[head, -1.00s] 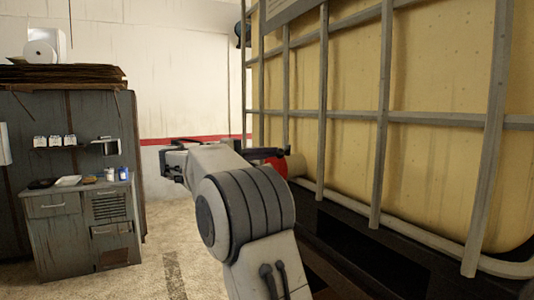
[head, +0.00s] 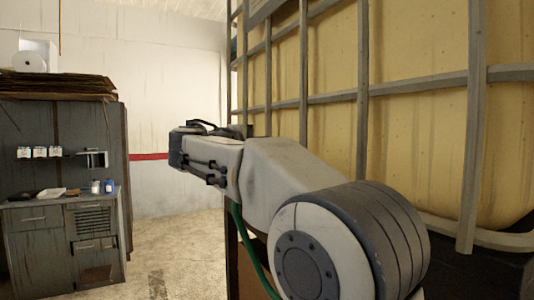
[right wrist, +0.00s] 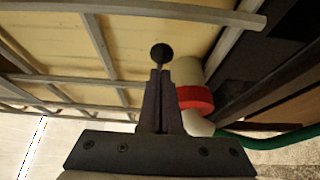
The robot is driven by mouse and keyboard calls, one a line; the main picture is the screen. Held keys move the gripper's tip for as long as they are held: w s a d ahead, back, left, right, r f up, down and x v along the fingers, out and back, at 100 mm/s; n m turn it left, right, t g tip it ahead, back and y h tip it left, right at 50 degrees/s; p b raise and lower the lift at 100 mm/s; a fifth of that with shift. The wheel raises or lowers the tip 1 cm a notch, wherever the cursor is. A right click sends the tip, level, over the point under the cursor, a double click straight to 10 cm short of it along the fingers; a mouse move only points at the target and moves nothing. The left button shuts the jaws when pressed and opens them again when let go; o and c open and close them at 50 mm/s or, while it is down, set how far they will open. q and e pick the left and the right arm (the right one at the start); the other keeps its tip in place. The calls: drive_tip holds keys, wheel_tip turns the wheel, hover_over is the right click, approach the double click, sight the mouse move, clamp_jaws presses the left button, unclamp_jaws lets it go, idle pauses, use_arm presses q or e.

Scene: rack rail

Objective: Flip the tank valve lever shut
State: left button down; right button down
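The tank (head: 420,130) is a yellowish container inside a grey metal cage on the right of the head view; it also shows in the right wrist view (right wrist: 125,45). In the right wrist view, the valve is a pale pipe with a red collar (right wrist: 195,98), just right of my fingers. A round black knob (right wrist: 162,54) appears at my fingertips; whether they touch it is unclear. My right gripper (right wrist: 160,72) has its dark fingers together, with no clear gap. In the head view my right arm hides the valve. My left gripper is out of view.
A green hose (head: 251,255) hangs below my right arm and also shows beside the valve in the right wrist view (right wrist: 262,141). A grey cabinet (head: 62,225) with small containers stands at the left. Open floor (head: 178,250) lies between cabinet and tank.

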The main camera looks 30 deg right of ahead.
drive_tip(key=shift+s+d, duration=0.25)
drive_tip(key=shift+d, duration=0.1)
idle(0.3)
